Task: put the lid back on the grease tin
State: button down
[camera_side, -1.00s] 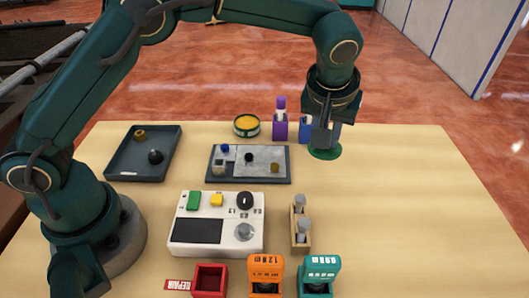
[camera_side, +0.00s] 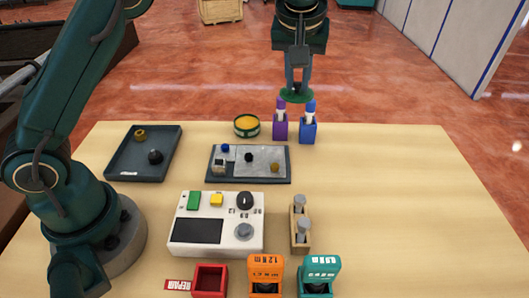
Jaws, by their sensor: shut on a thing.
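The grease tin (camera_side: 246,126) stands open near the back edge of the table, with yellow-orange grease showing inside its green rim. My gripper (camera_side: 297,88) is shut on the green round lid (camera_side: 296,97), seemingly by a small dark knob on its top. In the picture the lid is up and to the right of the tin, just above the purple and blue holders, and looks raised clear of the table. The lid lies about flat.
A purple holder (camera_side: 280,130) and a blue holder (camera_side: 308,133), each with a capped bottle, stand right of the tin. A grey board (camera_side: 255,172) with small parts lies in front of it. A dark tray (camera_side: 125,165) is at left. The table's right side is clear.

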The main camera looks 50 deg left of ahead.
jog(key=s+a+n+g+y, duration=0.15)
jog(key=a+n, duration=0.25)
jog(key=a, duration=0.9)
jog(key=shift+t+h, duration=0.25)
jog(key=shift+t, duration=0.1)
jog(key=shift+s+d+f, duration=0.1)
jog(key=shift+s+f, duration=0.05)
jog(key=shift+f, duration=2.75)
jog(key=shift+s+d+f, duration=0.1)
jog(key=shift+s+f, duration=0.05)
jog(key=shift+f, duration=2.75)
jog(key=shift+f, duration=0.15)
jog(key=c, duration=0.7)
grip_release()
jog(key=o, duration=0.5)
jog(key=shift+c, duration=0.2)
